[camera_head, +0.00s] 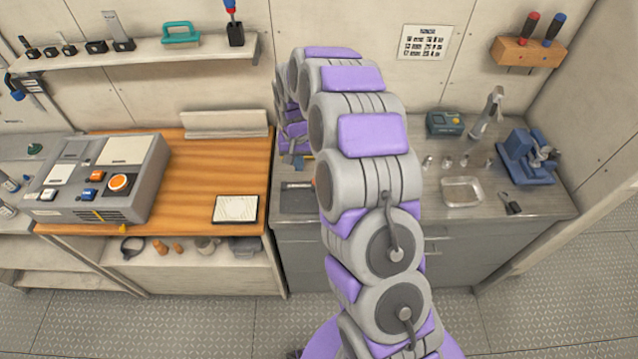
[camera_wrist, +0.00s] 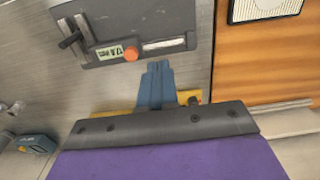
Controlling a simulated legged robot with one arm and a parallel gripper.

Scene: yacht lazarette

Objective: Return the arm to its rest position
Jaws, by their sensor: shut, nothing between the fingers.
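My arm (camera_head: 365,135), grey with purple pads, rises from the bottom of the head view, bends up and away, and comes down over the worktops. My gripper (camera_wrist: 157,70) shows in the wrist view as slim blue-grey fingers, shut together with nothing between them. Yellow parts flank their base, in front of a dark bar and a purple housing. In the head view my gripper (camera_head: 303,161) is small and partly hidden behind the arm, over the left part of the metal counter.
A dark grey device with an orange knob (camera_wrist: 130,53) lies beyond the fingertips. Left is a wooden bench (camera_head: 180,205) with a large grey console (camera_head: 110,175). The metal counter (camera_head: 540,200) carries a clear tray (camera_head: 462,191) and a blue vise (camera_head: 528,157). A shelf (camera_head: 140,57) hangs above.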

